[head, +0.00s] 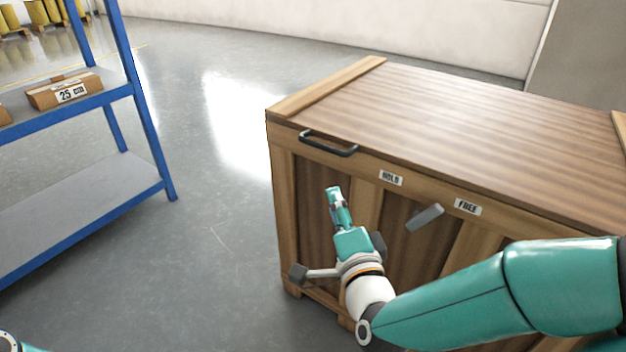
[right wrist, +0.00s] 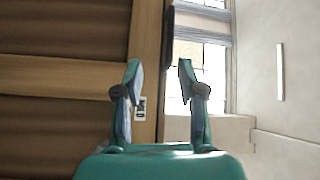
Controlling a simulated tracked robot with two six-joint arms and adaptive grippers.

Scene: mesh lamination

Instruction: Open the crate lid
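The wooden crate (head: 287,200) stands at the right with its striped lid (head: 480,110) lying flat and closed on top. A black bar handle (head: 328,145) sits at the lid's front edge, near the left corner. A grey lever-like piece (head: 425,217) sticks out of the crate front, slanting up to the right. My right gripper (head: 334,192) is in front of the crate, below the handle and apart from it. In the right wrist view its fingers (right wrist: 160,75) are spread and empty; a dark bar, apparently the handle (right wrist: 169,40), lies ahead between them. My left gripper is out of view.
A blue-framed shelf (head: 80,205) with a cardboard box (head: 65,91) stands at the left. The grey floor (head: 215,200) between shelf and crate is clear.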

